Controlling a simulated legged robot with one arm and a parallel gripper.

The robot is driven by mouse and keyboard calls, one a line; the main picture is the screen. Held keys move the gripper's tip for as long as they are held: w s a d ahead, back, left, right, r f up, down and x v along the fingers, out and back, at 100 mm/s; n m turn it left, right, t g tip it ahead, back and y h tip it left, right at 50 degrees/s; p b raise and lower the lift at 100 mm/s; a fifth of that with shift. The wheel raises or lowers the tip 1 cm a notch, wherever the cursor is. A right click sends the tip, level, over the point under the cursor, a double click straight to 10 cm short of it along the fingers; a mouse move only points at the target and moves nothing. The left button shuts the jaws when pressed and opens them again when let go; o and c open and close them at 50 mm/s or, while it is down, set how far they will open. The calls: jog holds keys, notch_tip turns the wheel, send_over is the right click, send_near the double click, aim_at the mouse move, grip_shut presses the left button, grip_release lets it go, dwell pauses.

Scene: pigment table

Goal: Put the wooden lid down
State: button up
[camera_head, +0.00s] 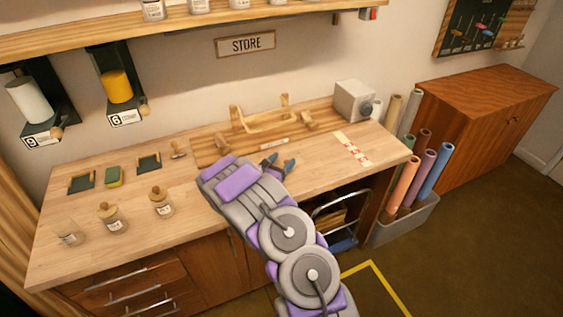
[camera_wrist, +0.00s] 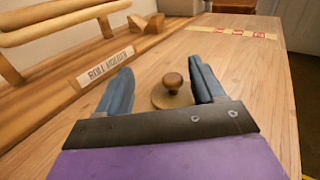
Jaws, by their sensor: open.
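The wooden lid (camera_wrist: 173,95), a light disc with a darker round knob, appears to rest flat on the worktop in the wrist view. My gripper (camera_wrist: 160,72) is open, its two blue-grey fingers spread to either side of the lid's knob, nearer the right finger. I cannot tell how far the fingertips are from the knob. In the head view my gripper (camera_head: 278,163) is low over the worktop (camera_head: 330,170), in front of the wooden roll holder; the lid is not discernible there.
The roll holder (camera_head: 262,120) stands behind my gripper. A red-and-white tape strip (camera_head: 352,149) and a grey box (camera_head: 354,100) are to the right. A jar without a visible lid (camera_head: 68,233) and two lidded jars (camera_head: 112,219) (camera_head: 161,204) stand left. Worktop right of my gripper is clear.

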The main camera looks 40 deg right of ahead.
jog(key=v, duration=0.4)
jog(key=p+v, duration=0.1)
jog(key=v, duration=0.3)
jog(key=r+p+v, duration=0.1)
jog(key=v, duration=0.3)
jog(key=shift+a, duration=0.1)
jog(key=s+d+r+m+g, duration=0.2)
jog(key=s+r+m+g, duration=0.35)
jog(key=s+r, duration=0.3)
jog(key=s+d+r+m+g, duration=0.2)
jog(key=s+r+m+g, duration=0.3)
jog(key=s+r+m, duration=0.3)
jog(key=s+a+r+m+g+y, duration=0.25)
jog(key=s+a+m+y, duration=0.3)
jog(key=s, duration=0.45)
jog(key=s+a+m+t+y, duration=0.1)
jog(key=s+a+y, duration=0.2)
jog(key=a, duration=0.4)
jog(key=s+a+r+m+t+y, duration=0.1)
jog(key=s+a+y, duration=0.3)
jog(key=a, duration=0.4)
jog(key=s+a+m+t+y, duration=0.2)
jog(key=s+a+y, duration=0.2)
jog(key=a, duration=0.3)
jog(key=shift+s+a+r+t, duration=0.2)
jog(key=shift+s+t, duration=0.2)
jog(key=shift+s, duration=0.4)
